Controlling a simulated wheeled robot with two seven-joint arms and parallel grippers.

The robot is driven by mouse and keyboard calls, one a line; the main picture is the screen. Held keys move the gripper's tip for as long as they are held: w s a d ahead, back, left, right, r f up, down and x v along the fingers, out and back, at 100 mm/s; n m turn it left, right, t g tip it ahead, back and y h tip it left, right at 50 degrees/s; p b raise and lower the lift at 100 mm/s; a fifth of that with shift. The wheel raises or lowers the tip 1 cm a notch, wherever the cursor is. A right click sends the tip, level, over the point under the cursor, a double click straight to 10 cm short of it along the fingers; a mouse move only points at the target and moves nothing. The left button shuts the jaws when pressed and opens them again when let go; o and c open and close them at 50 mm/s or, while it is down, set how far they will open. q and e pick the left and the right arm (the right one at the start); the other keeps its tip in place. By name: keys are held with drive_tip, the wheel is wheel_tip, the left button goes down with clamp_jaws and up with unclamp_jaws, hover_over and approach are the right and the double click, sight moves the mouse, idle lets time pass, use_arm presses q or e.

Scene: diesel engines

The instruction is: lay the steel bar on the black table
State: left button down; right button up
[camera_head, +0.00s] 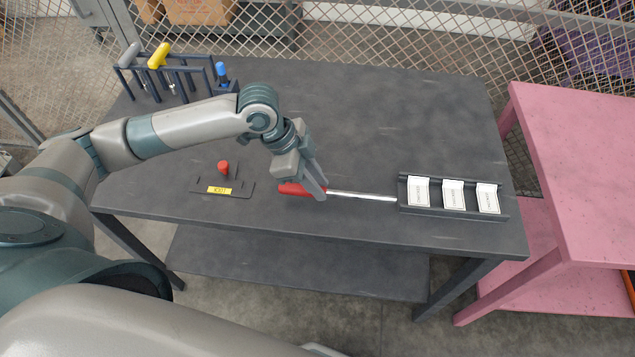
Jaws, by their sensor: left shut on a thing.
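The steel bar (362,196) has a bright metal shaft and a red end (292,189). It lies level, pointing right, low over the front part of the black table (400,130). My left gripper (318,195) points down and is shut on the bar near where the red end meets the shaft. The fingers hide a short part of the bar. Whether the bar touches the tabletop, I cannot tell. Its right tip is close to the black tray with white cards. My right gripper is not in view.
A black tray (450,211) with three white cards sits at the table's right. A small plate with a yellow label (219,190) and a red knob (224,168) is left of the gripper. A tool rack (170,75) stands back left. A pink table (580,150) is right.

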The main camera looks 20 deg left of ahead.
use_arm(q)
drive_tip(key=shift+f+b, duration=0.3)
drive_tip(key=shift+f, duration=0.85)
drive_tip(key=c, duration=1.5)
unclamp_jaws()
drive_tip(key=shift+f, duration=0.15)
drive_tip(key=shift+c, duration=0.3)
drive_tip(key=p+v, duration=0.7)
